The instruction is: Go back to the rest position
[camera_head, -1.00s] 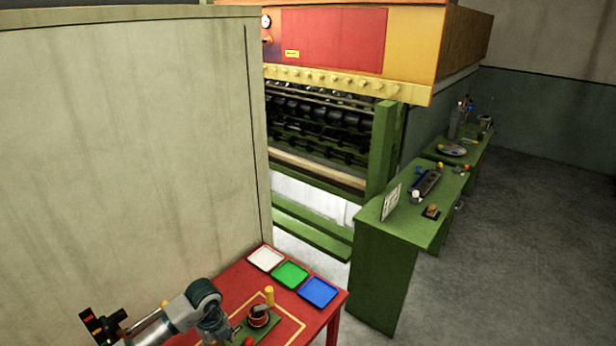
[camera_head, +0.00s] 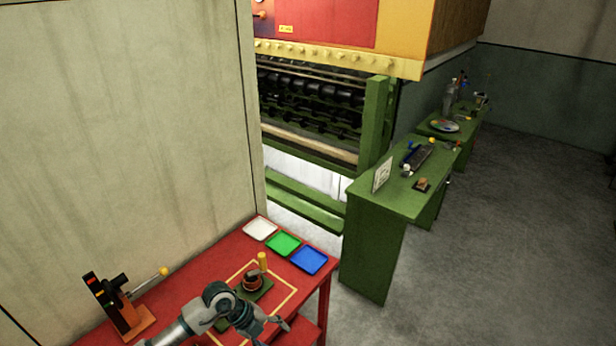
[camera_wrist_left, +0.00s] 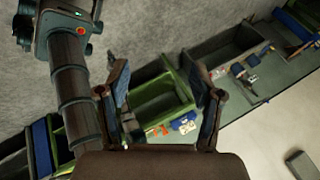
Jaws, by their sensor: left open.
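My left gripper (camera_head: 278,329) is low in the head view, at the front of the red table (camera_head: 192,273). In the left wrist view the two fingers of the left gripper (camera_wrist_left: 160,80) stand wide apart with nothing between them. A green bin (camera_wrist_left: 160,100) shows behind the fingers, beyond them and not held. My left arm comes in from the bottom left of the head view. It partly covers a dark green base on the table. My right gripper is not in view.
A yellow-topped peg (camera_head: 262,262) and a lever device (camera_head: 122,305) stand near my arm. Floor at right is clear.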

